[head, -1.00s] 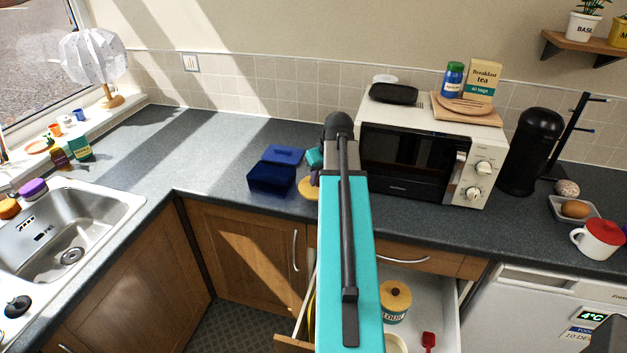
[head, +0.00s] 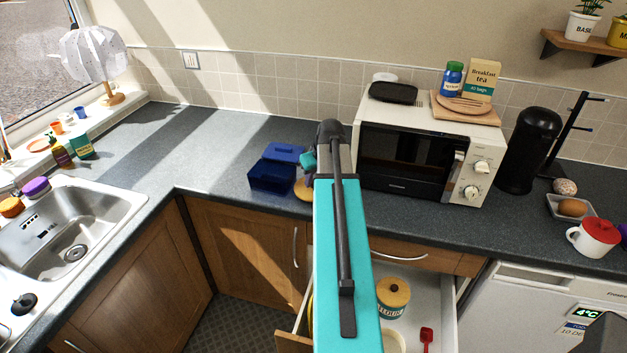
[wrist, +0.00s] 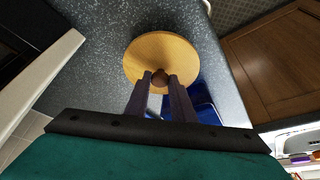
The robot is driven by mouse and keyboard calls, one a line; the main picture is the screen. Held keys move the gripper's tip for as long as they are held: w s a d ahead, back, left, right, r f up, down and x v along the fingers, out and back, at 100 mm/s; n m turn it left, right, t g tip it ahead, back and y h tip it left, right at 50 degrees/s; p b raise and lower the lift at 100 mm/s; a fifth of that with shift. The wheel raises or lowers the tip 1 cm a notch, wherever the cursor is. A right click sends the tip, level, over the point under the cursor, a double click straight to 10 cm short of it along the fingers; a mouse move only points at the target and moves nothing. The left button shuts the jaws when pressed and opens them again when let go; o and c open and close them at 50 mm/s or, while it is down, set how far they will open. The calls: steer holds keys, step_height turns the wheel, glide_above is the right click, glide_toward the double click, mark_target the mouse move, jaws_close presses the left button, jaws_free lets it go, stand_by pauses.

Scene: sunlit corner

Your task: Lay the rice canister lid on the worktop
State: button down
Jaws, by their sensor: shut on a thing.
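The rice canister lid, a round pale wooden disc (wrist: 148,52) with a dark knob, shows in the wrist view over the grey speckled worktop (wrist: 85,85). My gripper (wrist: 160,80) is shut on its knob. In the head view the lid (head: 302,191) is a small wooden sliver near the worktop's front edge, just right of the blue box; my arm hides most of it. I cannot tell whether it touches the worktop (head: 225,170). An open cream canister (head: 394,343), partly cut off, stands in the open drawer.
The open blue box (head: 270,182) lies close left of the lid, with a blue panel (head: 284,153) behind it. The microwave (head: 410,160) stands to the right. Below is the open drawer (head: 440,300) with a lidded flour canister (head: 393,298). Worktop left of the box is clear.

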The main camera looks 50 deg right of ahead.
steer(key=shift+f, duration=0.5)
steer(key=shift+f, duration=0.2)
steer(key=c, duration=1.5)
jaws_free()
steer(key=shift+r, duration=0.25)
steer(key=shift+b+v, duration=1.35)
steer(key=shift+v, duration=4.6)
